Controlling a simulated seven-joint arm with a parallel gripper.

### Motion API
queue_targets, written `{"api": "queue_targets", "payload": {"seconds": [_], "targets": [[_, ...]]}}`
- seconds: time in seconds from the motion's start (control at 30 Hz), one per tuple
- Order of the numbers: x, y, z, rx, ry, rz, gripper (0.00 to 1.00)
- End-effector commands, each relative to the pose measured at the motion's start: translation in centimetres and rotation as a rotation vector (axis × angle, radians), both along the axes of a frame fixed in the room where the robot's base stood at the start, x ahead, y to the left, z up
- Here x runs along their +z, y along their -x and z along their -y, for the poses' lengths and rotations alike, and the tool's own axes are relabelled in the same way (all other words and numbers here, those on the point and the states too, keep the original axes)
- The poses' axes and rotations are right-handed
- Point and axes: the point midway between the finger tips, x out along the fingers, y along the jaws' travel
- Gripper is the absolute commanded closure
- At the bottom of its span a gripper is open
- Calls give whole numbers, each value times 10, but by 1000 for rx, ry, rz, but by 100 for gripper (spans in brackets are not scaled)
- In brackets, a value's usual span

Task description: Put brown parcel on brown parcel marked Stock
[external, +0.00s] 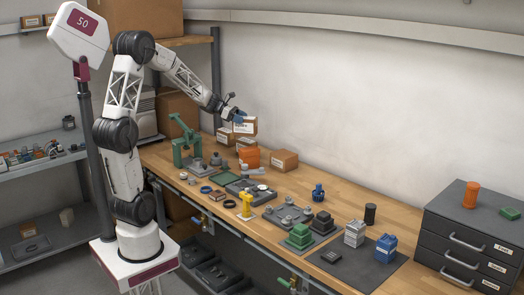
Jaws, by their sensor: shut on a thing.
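My gripper (239,118) is at the back of the workbench, left of the picture's middle. It is shut on a small brown parcel (249,129) with a white label. Another brown parcel (246,144) with a label is right below it; I cannot tell whether the two touch. A further brown parcel (225,137) is just to the left, and one more (284,160) stands apart to the right on the bench. The labels are too small to read, so I cannot tell which parcel is marked Stock.
An orange block (250,158) stands in front of the parcels. A green press (185,140) is to the left. Several grey, green and yellow parts lie across the wooden bench (335,190). A dark drawer unit (465,230) is at the right. The bench's back right is mostly clear.

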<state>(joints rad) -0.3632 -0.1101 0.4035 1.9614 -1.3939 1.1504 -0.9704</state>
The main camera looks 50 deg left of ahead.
Motion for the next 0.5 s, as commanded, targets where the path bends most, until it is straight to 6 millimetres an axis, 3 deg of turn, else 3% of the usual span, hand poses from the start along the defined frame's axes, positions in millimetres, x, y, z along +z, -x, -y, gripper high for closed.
{"api": "queue_targets", "payload": {"seconds": [0.2,0.5], "targets": [[0,16,-48,94,1,1,70],[0,34,-90,184,0,0,70]]}}
